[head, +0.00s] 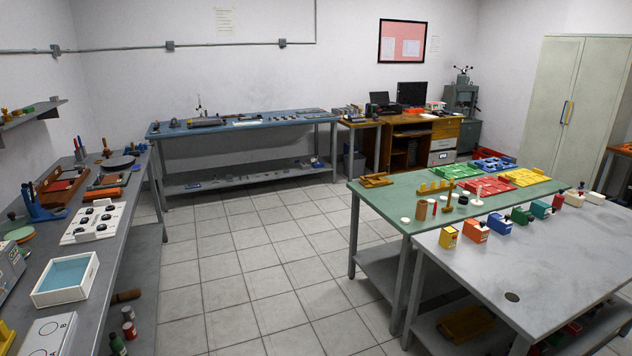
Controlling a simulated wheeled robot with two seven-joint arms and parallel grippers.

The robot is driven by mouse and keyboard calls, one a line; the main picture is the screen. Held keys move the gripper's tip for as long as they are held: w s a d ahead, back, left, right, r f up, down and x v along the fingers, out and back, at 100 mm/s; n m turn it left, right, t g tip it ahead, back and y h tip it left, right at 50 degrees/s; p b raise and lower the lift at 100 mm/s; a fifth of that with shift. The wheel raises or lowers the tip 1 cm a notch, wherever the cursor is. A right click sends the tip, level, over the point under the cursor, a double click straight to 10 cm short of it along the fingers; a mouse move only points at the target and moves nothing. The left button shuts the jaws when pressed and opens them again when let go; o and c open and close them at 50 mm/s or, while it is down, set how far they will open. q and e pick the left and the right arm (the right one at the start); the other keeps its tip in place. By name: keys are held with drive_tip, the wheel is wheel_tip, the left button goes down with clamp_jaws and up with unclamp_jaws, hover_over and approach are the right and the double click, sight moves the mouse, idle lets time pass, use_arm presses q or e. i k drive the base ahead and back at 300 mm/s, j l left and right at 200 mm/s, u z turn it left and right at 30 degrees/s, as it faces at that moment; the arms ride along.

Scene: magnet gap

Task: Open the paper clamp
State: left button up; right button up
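I cannot make out a paper clamp for certain in the head view. A blue upright device (40,206) stands at the left bench's far left side, but it is too small to tell what it is. A dark brown wooden frame with red inside (62,186) lies beside it. Neither of my grippers is in view.
The grey left bench (128,222) carries a white tray with a blue inside (67,279) and a white panel with dark knobs (95,222). A blue bench (290,120) stands at the back. A green table (400,205) and a grey table (560,255) stand right. The tiled floor (255,250) between is clear.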

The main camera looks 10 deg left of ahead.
sight(100, 176)
drive_tip(key=i+u, duration=0.35)
drive_tip(key=i, duration=0.15)
drive_tip(key=i+l+u, duration=0.15)
drive_tip(key=i+u, duration=0.15)
drive_tip(key=i, duration=0.2)
drive_tip(key=i+l+u, duration=0.35)
drive_tip(key=i, duration=0.15)
drive_tip(key=i+u, duration=0.15)
drive_tip(key=i, duration=1.55)
